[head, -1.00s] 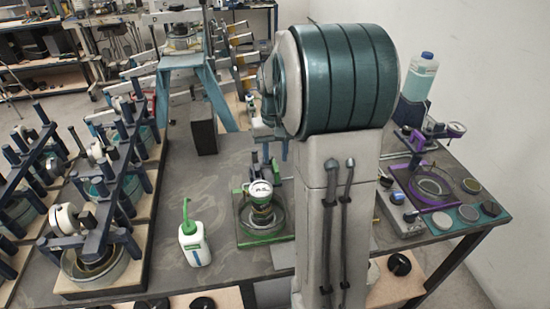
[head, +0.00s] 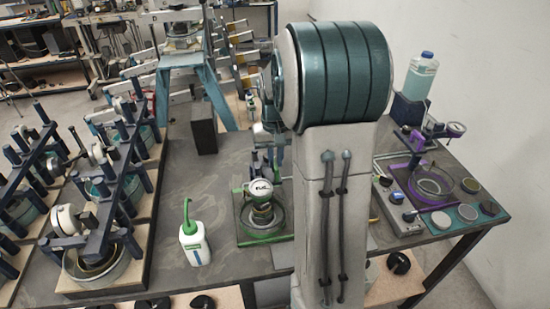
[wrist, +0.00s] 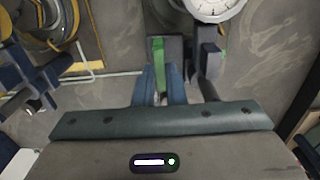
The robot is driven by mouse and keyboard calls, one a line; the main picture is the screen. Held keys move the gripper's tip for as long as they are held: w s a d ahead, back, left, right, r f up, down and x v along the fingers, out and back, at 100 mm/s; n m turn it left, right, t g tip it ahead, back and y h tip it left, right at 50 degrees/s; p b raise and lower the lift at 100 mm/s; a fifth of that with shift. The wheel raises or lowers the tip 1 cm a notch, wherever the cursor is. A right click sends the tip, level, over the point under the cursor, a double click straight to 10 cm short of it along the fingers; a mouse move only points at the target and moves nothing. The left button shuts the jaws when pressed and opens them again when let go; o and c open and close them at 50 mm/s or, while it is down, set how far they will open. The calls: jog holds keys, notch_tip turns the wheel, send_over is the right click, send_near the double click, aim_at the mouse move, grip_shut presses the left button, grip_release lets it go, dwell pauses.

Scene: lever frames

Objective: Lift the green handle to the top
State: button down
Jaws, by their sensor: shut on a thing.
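The green handle (wrist: 159,58) is a narrow upright bar in the wrist view. My gripper (wrist: 160,82) is shut on it, with a blue-grey finger on either side. A dark bracket stands beside the handle, and a round white dial (wrist: 212,6) is cut off at the top. In the head view, a device with a green-edged base (head: 262,238) and a white-faced gauge (head: 261,189) stands on the table. My own arm covers the area right of it, so the gripper and its grip on the handle are hidden there.
A white bottle with a green spout (head: 194,243) stands left of the device. Blue-framed devices (head: 95,245) line the left side. A purple-framed device (head: 433,190) and a clear bottle (head: 421,75) are at right. Bare tabletop lies behind the white bottle.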

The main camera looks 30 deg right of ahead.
notch_tip(320, 180, up, 5)
jog(key=shift+w+f+p, duration=0.1)
jog(key=shift+f+p, duration=0.05)
jog(key=shift+p, duration=0.75)
jog(key=shift+w, duration=0.1)
jog(key=c, duration=1.6)
grip_release()
jog(key=shift+c, duration=0.2)
jog(key=shift+o, duration=0.8)
jog(key=shift+s, duration=0.2)
jog(key=shift+f, duration=0.1)
notch_tip(320, 180, up, 14)
jog(key=b, duration=0.1)
jog(key=shift+b, duration=0.3)
